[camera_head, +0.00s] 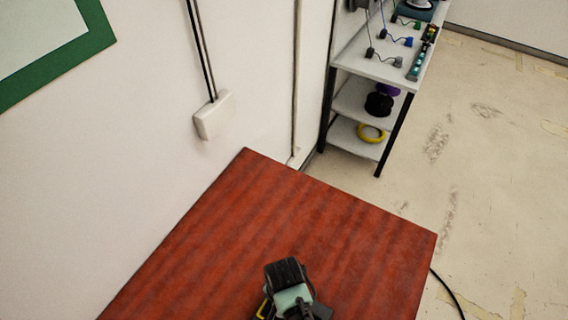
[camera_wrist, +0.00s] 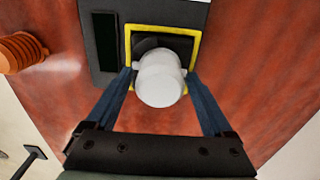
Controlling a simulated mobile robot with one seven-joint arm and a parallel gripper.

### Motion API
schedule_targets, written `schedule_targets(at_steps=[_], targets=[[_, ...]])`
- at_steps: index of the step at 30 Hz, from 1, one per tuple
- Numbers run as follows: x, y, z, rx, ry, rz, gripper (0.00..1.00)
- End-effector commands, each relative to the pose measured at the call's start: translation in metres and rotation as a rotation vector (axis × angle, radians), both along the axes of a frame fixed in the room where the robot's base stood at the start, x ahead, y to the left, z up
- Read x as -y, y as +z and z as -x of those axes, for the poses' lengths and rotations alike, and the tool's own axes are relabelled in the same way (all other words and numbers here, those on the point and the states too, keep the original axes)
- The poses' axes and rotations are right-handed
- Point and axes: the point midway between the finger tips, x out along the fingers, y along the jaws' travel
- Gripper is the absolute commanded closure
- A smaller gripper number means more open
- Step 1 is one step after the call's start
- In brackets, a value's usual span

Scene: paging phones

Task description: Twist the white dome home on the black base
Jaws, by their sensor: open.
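The white dome (camera_wrist: 160,80) shows in the wrist view, near the middle, between the two fingers of my gripper (camera_wrist: 160,84). The fingers are open, one on each side of the dome; I cannot tell whether either touches it. The black base (camera_wrist: 147,45) shows only partly behind the dome, inside a yellow square outline (camera_wrist: 194,50). How the dome sits on the base is hidden by the dome itself. In the head view, my arm's end is at the bottom edge and hides the dome and base.
The red-brown wooden table (camera_head: 300,220) is mostly bare in the head view. An orange ribbed object (camera_wrist: 22,52) stands left of the dark panel (camera_wrist: 105,40) in the wrist view. A shelf unit (camera_head: 375,68) stands beyond the table, and a wall runs along the left.

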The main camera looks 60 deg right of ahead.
Motion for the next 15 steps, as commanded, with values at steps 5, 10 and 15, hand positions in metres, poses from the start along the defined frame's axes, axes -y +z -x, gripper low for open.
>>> schedule_targets(at_steps=[5,10,15], targets=[[0.0000,-0.0002,-0.0001,0.000,-0.001,0.000,0.17],[0.0000,-0.0002,-0.0001,0.000,-0.002,0.000,0.48],[0.0000,0.0002,-0.0002,0.000,-0.007,0.000,0.74]])
